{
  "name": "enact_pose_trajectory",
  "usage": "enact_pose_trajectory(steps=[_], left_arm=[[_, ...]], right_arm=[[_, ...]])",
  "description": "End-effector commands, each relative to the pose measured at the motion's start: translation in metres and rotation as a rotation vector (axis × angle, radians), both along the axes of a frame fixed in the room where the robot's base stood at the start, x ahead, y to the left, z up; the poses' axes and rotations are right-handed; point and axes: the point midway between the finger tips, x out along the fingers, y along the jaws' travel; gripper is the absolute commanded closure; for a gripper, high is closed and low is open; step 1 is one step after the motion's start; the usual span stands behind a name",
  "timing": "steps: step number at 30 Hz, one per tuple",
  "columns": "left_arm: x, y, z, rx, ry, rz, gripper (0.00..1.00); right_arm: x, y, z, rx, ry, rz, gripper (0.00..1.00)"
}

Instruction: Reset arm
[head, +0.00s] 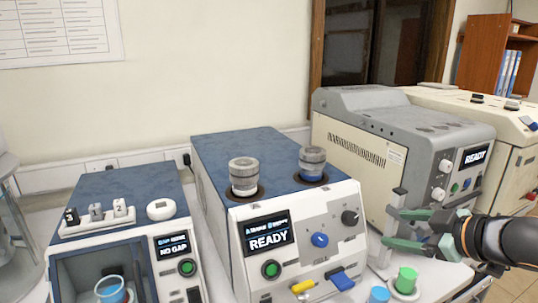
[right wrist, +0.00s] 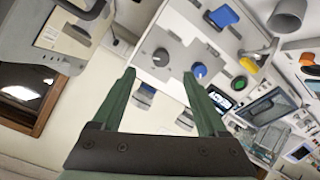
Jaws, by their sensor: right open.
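My right gripper (head: 388,228) comes in from the right in the head view. Its two green fingers are apart with nothing between them. It is in front of the grey machine (head: 360,160) and to the right of the middle machine (head: 225,150). In the right wrist view, the open fingers (right wrist: 159,74) point toward the middle machine's front panel, with a blue knob (right wrist: 199,70) and a dark knob (right wrist: 161,57) beyond them. My left gripper is not in view.
Two lidded metal cups (head: 243,177) sit on the middle machine, which reads READY. The left machine (head: 125,195) reads NO GAP and has a blue cup (head: 111,291) in its opening. A green-topped item (head: 406,279) and a blue one (head: 380,295) stand below my right gripper.

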Motion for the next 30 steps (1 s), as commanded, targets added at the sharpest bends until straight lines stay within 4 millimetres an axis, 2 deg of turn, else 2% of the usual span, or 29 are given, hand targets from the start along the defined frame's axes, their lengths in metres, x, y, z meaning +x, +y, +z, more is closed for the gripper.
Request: enact_pose_trajectory(steps=[5, 9, 15, 20, 23, 27, 30], left_arm=[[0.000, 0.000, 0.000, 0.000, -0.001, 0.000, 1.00], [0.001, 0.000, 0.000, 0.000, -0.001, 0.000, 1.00], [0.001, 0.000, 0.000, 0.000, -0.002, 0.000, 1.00], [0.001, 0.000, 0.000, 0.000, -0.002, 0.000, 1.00], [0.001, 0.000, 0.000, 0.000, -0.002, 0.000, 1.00], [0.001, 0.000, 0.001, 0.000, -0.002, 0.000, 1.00], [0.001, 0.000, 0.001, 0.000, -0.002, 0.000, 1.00]], right_arm=[[-0.008, -0.034, -0.057, 0.077, 0.018, -0.071, 0.24], [-0.023, -0.053, -0.112, 0.124, 0.039, -0.131, 0.24], [-0.057, -0.060, -0.198, 0.185, 0.089, -0.214, 0.24], [-0.092, -0.045, -0.264, 0.230, 0.142, -0.276, 0.24], [-0.117, -0.027, -0.302, 0.257, 0.180, -0.311, 0.24], [-0.152, 0.009, -0.348, 0.295, 0.235, -0.355, 0.24], [-0.176, 0.042, -0.373, 0.321, 0.274, -0.381, 0.24]])
